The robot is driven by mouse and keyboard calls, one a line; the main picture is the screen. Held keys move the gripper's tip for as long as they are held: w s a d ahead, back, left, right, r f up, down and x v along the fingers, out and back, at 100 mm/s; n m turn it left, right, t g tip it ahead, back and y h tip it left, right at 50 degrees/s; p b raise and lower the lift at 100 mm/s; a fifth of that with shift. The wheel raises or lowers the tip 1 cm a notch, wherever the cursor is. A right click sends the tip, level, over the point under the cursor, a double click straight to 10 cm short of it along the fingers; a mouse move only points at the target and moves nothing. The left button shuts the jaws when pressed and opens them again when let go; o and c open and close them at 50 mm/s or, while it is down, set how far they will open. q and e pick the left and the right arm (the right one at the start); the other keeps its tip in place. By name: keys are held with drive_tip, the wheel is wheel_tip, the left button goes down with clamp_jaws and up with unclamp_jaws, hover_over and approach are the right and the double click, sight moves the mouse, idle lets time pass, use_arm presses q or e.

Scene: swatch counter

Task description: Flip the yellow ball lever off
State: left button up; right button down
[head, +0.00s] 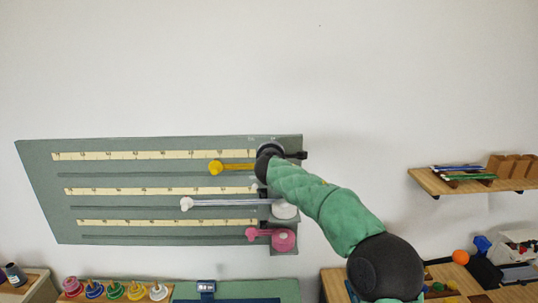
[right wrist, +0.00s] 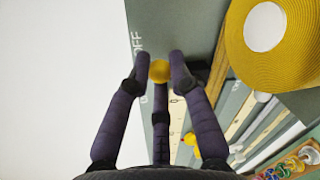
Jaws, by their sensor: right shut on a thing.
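The yellow ball of the lever (right wrist: 160,71) shows in the right wrist view, between the fingertips of my right gripper (right wrist: 163,66). The gripper is shut on it. The lever's stem is hidden. An OFF label (right wrist: 138,42) is printed on the grey-green panel beside the ball. In the head view my right gripper (head: 300,155) is at the panel's upper right end, and the ball cannot be made out there. My left gripper is not in view.
A large yellow spool (right wrist: 290,70) with a white centre is close beside the gripper. The panel (head: 90,187) also carries a yellow knob (head: 215,167), a white knob (head: 186,204) and a pink spool (head: 284,240). A wooden shelf (head: 430,182) is at right.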

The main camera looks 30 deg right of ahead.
drive_tip(key=shift+s+d+r, duration=0.1)
drive_tip(key=shift+d, duration=0.05)
idle(0.4)
drive_tip(key=c, duration=1.1)
unclamp_jaws()
drive_tip(key=v, duration=1.2)
drive_tip(key=shift+d, duration=0.1)
